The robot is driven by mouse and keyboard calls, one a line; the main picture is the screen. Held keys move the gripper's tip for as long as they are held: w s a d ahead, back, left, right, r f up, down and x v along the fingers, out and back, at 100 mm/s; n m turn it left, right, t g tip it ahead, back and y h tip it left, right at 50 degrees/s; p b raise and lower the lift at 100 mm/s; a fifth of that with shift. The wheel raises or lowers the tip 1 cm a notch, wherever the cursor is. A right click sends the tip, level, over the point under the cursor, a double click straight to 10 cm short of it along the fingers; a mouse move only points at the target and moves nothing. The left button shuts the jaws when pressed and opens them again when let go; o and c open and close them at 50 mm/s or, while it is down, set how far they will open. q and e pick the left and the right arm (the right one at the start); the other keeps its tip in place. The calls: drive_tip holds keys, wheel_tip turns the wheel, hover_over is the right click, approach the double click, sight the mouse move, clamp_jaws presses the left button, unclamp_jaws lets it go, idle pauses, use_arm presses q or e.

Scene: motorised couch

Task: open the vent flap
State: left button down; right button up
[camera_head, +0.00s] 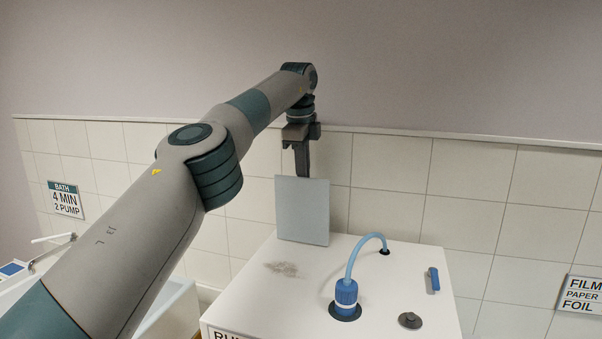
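A flat pale grey panel (302,211), which looks like the vent flap, stands nearly upright at the back left of a white cabinet top (305,315). My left arm reaches in from the left. Its gripper (302,166) points down at the panel's top edge. The dark fingers end at that edge or pass behind it. I cannot tell whether they touch or grip the panel. The fingers are seen edge-on, so their gap does not show. My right gripper is not in view.
A blue hose with a blue connector (346,292) arches over the cabinet top right of the panel. A blue lever (434,279) and a dark knob (410,320) sit further right. A dark smudge (283,268) marks the top. A tiled wall (470,190) stands behind.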

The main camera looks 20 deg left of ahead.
use_arm(q)
drive_tip(key=shift+w+f, duration=0.2)
drive_tip(key=c, duration=2.1)
unclamp_jaws()
drive_tip(key=shift+o, duration=1)
drive_tip(key=shift+w+f, duration=0.25)
drive_tip(key=shift+w, duration=0.25)
drive_tip(key=shift+w+f, duration=0.25)
drive_tip(key=shift+w, duration=0.25)
drive_tip(key=shift+s+r, duration=0.2)
drive_tip(key=shift+r, duration=0.15)
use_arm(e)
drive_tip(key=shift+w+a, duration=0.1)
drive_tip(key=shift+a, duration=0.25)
use_arm(q)
drive_tip(key=shift+s+r, duration=0.1)
drive_tip(key=shift+s, duration=0.05)
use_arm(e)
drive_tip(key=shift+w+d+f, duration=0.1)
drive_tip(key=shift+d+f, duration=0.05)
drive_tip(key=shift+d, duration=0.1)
use_arm(q)
drive_tip(key=shift+s, duration=0.1)
